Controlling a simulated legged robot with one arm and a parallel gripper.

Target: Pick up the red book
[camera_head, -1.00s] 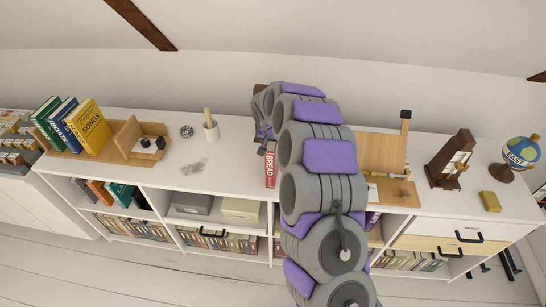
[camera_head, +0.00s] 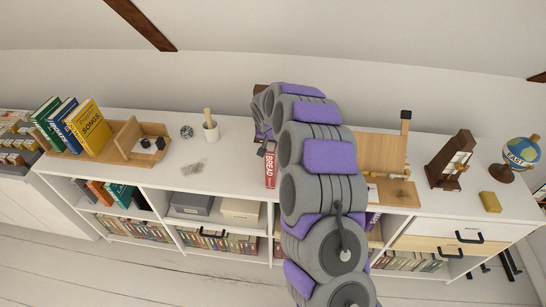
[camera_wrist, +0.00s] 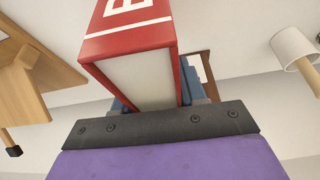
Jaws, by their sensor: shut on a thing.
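The red book (camera_head: 270,170) is upright behind and left of my arm in the head view, with its spine reading BREAD facing the front. In the wrist view the red book (camera_wrist: 172,40) fills the upper middle, showing its red cover edges and pale page block. My gripper (camera_wrist: 155,105) is shut on the red book. Its blue-grey fingers show on both sides of the book, partly hidden by it. In the head view my gripper (camera_head: 266,146) is mostly hidden behind my arm. I cannot tell whether the book's bottom touches the white top.
A wooden book rack (camera_head: 118,150) with green, blue and yellow books stands at left. A clock (camera_head: 449,160), a globe (camera_head: 521,152) and a yellow block (camera_head: 490,202) are at right.

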